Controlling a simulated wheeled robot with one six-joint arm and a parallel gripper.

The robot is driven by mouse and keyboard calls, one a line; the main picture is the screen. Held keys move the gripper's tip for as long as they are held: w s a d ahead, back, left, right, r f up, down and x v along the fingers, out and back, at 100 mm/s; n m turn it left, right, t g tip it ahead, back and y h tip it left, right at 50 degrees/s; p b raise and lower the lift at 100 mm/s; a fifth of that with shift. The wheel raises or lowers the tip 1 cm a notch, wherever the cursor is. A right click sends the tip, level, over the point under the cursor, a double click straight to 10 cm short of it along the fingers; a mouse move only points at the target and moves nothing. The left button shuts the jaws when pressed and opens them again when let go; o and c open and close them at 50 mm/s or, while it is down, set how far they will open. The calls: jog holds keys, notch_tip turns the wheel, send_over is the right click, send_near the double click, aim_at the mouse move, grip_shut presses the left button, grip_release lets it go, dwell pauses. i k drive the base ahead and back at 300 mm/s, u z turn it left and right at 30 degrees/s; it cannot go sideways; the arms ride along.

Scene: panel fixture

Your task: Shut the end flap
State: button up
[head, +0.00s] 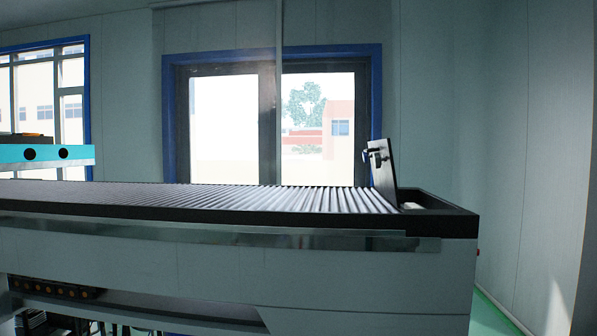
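My gripper is not in view.
A ribbed roller-like bed (250,197) fills the fixture top left of the flap. The fixture's grey body (350,281) spans the foreground. A turquoise unit (45,155) is at left. A blue-framed window (272,120) is behind. Green floor (490,316) shows at right.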

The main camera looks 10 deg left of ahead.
aim_at(384, 178)
jog(key=u, duration=0.45)
jog(key=i, duration=1.05)
jog(key=z, duration=0.25)
